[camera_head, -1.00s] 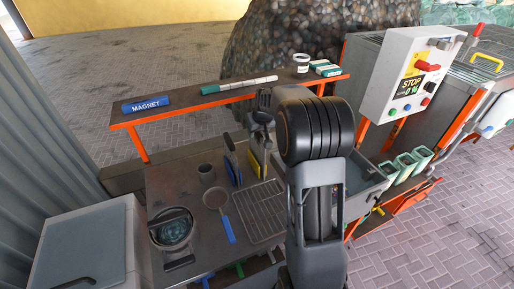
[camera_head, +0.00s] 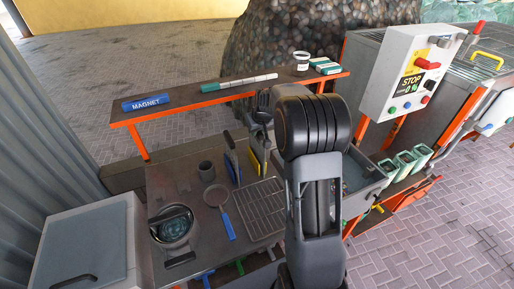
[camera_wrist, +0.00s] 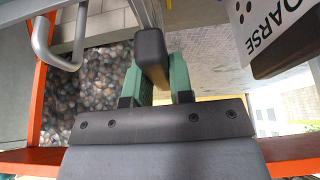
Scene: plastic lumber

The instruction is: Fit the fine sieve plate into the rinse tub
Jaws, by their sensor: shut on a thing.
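In the wrist view my gripper (camera_wrist: 156,73) has its green fingers closed on a dark block-shaped handle (camera_wrist: 151,45). A thin grey strip runs up from the handle to the top edge; the plate itself shows edge-on at most, and no label on it is readable. Another plate, marked COARSE (camera_wrist: 262,28), with a dark grip, is close by on the right. In the head view a grey basin, seemingly the rinse tub (camera_head: 374,190), stands right of my arm, partly hidden by it. Its inside looks speckled. My gripper is mostly hidden there.
A blue-edged plate (camera_head: 231,160) and a yellow one (camera_head: 254,162) stand upright left of my arm. An orange-edged shelf (camera_head: 200,102) runs behind.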

